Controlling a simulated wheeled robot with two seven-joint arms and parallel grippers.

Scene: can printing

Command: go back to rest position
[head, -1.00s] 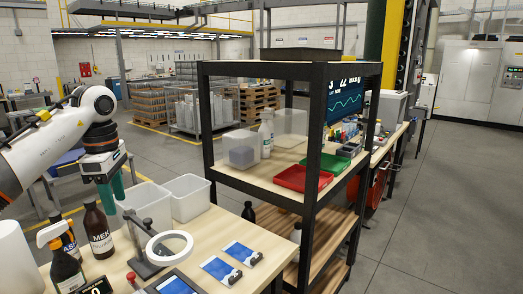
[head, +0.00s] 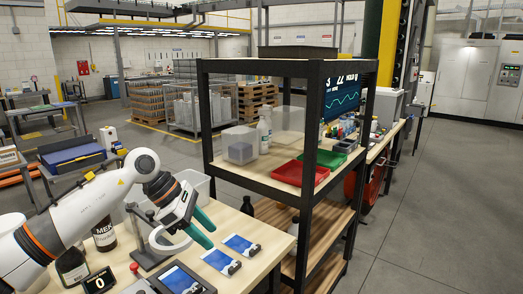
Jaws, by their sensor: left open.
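My left arm comes in from the lower left, white with orange rings. My left gripper (head: 209,233), with green fingers, is open and appears empty. It points down and to the right over the wooden table (head: 236,281), in front of the ring-shaped magnifier and left of the printed blue cards. The arm hides part of the brown bottles and the clear bins. My right gripper is not in view.
The magnifier stand (head: 147,243) is close to my left gripper. Two blue cards (head: 222,262) and a tablet (head: 183,280) lie on the table. A brown MEK bottle (head: 104,235) stands at left. A black shelf (head: 309,180) with red and green trays rises to the right.

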